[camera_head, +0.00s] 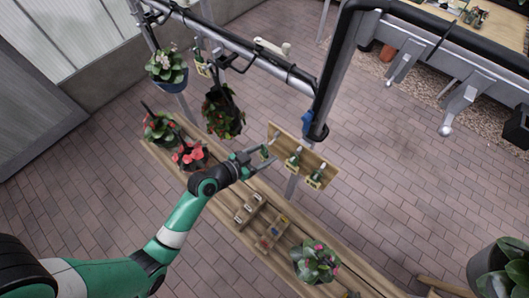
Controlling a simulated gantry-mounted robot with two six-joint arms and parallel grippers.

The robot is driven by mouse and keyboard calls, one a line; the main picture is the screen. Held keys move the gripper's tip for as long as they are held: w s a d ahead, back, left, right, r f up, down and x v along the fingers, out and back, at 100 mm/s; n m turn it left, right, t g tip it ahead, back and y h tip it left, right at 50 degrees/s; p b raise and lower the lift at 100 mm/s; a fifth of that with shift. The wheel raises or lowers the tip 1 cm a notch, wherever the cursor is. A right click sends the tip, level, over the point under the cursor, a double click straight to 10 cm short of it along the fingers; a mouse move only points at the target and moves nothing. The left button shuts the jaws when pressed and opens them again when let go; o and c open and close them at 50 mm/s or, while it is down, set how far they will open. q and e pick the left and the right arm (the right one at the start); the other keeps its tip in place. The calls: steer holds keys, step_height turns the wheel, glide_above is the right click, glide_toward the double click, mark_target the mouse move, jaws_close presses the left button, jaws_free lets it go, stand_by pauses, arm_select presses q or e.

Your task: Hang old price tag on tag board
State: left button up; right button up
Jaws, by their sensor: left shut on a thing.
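The tag board (285,136) is a light wooden panel standing at the back edge of the wooden bench. Two small green-and-cream tags hang on it, one near the middle (294,158) and one toward the right (316,177). My left gripper (262,154) is at the board's left end, shut on a small green price tag (265,152). The fingers hide part of this tag, and I cannot tell whether it touches a hook. My right gripper is not in view.
The slatted bench (216,229) carries a small wooden tray (270,234), red-flowered plants (190,155) and a pink-flowered plant (316,262). Hanging pots (222,112) and a black-and-grey rail (235,42) are behind.

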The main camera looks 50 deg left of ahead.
arm_select(q)
steer(key=shift+w, duration=0.2)
steer(key=shift+w+a+b, duration=0.2)
steer(key=shift+w+b, duration=0.2)
steer(key=shift+w, duration=0.8)
steer(key=shift+w, duration=0.2)
steer(key=shift+f, duration=0.15)
steer(key=shift+f+b, duration=0.15)
steer(key=shift+b, duration=0.15)
